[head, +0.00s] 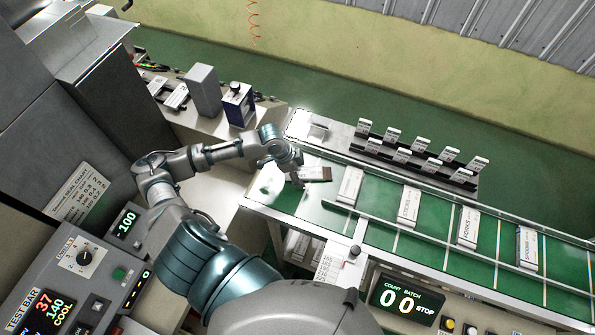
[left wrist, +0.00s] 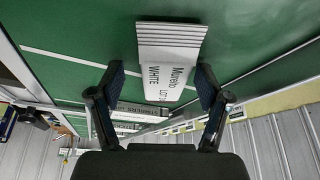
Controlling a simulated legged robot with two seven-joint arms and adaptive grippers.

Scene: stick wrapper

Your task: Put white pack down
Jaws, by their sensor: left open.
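The white pack (head: 314,173) lies on the green conveyor (head: 290,200) at its left end in the head view. In the left wrist view the white pack (left wrist: 168,72) shows printed lettering, including "WHITE", and a ridged end. My left gripper (head: 295,180) is over the pack's left part in the head view. In the left wrist view my left gripper (left wrist: 160,82) is open, with one finger on each side of the pack and small gaps visible. I cannot tell the exact height of the fingers over the belt. My right gripper is not in view.
Several white packs, one marked FORKS (head: 468,227), lie spaced along the belt to the right. A rail (head: 440,228) runs along it. A rack of small labelled cards (head: 415,155) stands behind. A control panel (head: 405,300) is in front.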

